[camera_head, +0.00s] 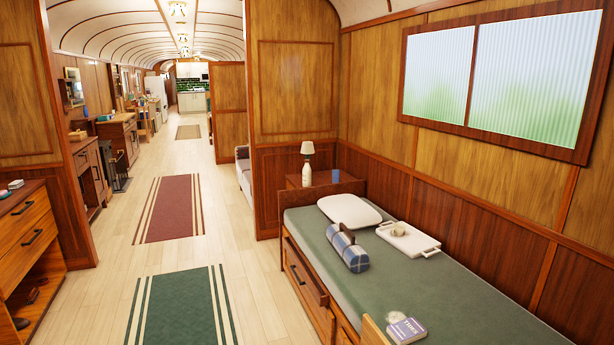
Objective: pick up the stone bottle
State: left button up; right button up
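A pale, bottle-shaped object (306,174) stands upright on the small wooden cabinet (292,182) beyond the head of the bed. It is small in view, and I cannot tell whether it is the stone bottle or the base of the lamp with the cream shade (307,147) directly above it. A blue cup-like object (335,175) stands to its right. Neither of my grippers shows in the head view.
The green-covered bed (440,290) fills the right side, with a pillow (349,210), blue plaid roll (347,249), white tray (425,243) and book (406,330). Open floor (240,262) with rugs runs along its left. A wooden drawer unit (30,235) stands at far left.

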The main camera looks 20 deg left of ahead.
aim_at(306, 170)
jog(key=i+j, duration=0.3)
jog(key=i+j+z, duration=0.15)
jog(key=i+j, duration=0.15)
jog(key=j, duration=0.15)
jog(key=i+j, duration=0.3)
jog(key=i+j+z, duration=0.1)
jog(key=i+j, duration=0.2)
jog(key=j, duration=0.2)
jog(key=i+j, duration=0.3)
jog(key=j, duration=0.15)
jog(key=i+j+z, duration=0.15)
jog(key=j, duration=0.25)
jog(key=i+j, duration=0.35)
jog(key=j+z, duration=0.05)
jog(key=j, duration=0.05)
